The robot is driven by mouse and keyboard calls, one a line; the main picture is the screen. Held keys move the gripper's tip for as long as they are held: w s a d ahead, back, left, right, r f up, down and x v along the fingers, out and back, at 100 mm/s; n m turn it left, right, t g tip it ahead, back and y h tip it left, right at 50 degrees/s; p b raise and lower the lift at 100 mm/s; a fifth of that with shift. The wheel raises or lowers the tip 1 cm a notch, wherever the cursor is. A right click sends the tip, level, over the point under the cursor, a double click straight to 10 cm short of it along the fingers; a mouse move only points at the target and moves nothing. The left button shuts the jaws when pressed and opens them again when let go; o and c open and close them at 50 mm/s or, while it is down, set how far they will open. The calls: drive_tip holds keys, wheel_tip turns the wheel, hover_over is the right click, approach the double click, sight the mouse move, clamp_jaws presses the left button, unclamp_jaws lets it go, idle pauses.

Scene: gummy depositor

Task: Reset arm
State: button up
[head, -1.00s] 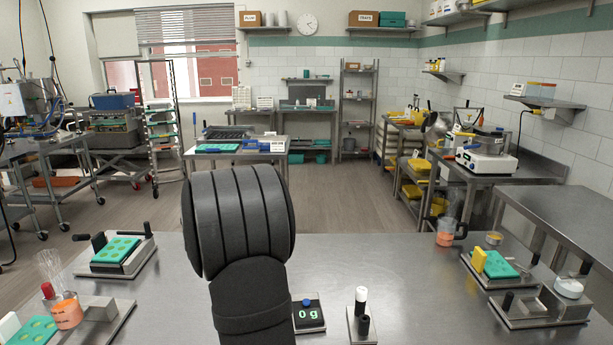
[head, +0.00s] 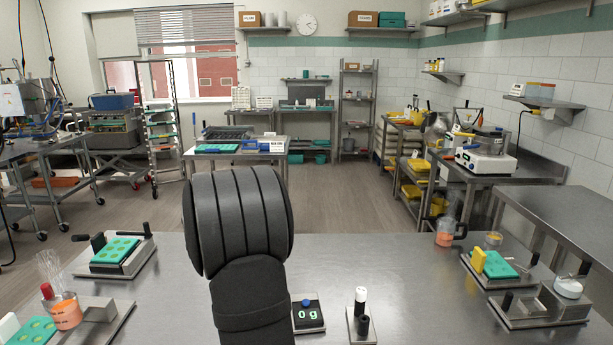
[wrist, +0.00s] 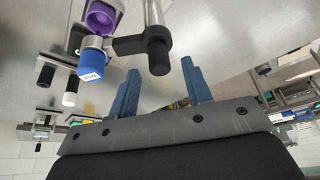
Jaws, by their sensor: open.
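My arm stands folded in the middle of the head view, a dark ribbed joint above the steel bench (head: 400,275). My gripper (wrist: 160,85) shows in the wrist view, with two blue fingers apart and nothing between them. Beyond the fingers in the wrist view is a steel fixture with a black knob (wrist: 158,58), a blue labelled cap (wrist: 91,65) and a purple cup (wrist: 101,17). The gripper is hidden in the head view.
The bench's middle right is clear.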

drive_tip(key=v, duration=1.5)
drive_tip(key=x, duration=1.7)
drive_tip(key=shift+f, duration=0.3)
drive_tip(key=shift+w+d, duration=0.1)
drive_tip(key=shift+n, duration=0.6)
drive_tip(key=shift+n+y, duration=0.7)
drive_tip(key=shift+n, duration=0.75)
drive_tip(key=shift+n+y, duration=0.7)
drive_tip(key=shift+n, duration=0.75)
drive_tip(key=shift+n+g+y, duration=0.15)
drive_tip(key=shift+n+y, duration=0.45)
drive_tip(key=shift+n, duration=1.1)
drive_tip(key=shift+n+g+y, duration=0.15)
drive_tip(key=shift+n+y, duration=0.45)
drive_tip(key=shift+n, duration=1.1)
